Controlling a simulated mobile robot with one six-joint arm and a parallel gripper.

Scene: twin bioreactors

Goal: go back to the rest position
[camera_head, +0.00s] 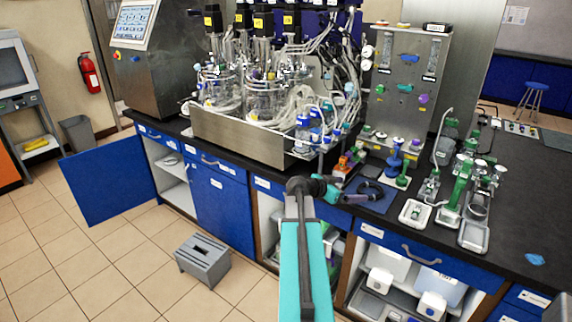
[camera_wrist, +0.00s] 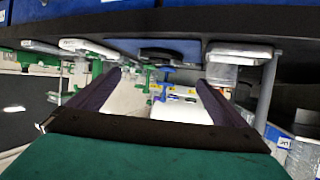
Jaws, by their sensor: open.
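My teal arm reaches up from the bottom middle of the head view. My gripper (camera_head: 334,192) is at its far end, around the front edge of the black counter (camera_head: 520,180). In the wrist view my gripper (camera_wrist: 159,80) has its two dark fingers spread apart, with nothing seen between them at close range. White, green and blue items show beyond the fingers. From the head view I cannot tell whether the gripper touches anything.
The steel bioreactor tray (camera_head: 235,137) stands behind, left of my gripper. Green-handled valve fittings (camera_head: 461,181) and a white dish (camera_head: 415,213) stand to the right. A blue cabinet door (camera_head: 108,180) hangs open at left. A grey step stool (camera_head: 203,260) stands on the open tiled floor.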

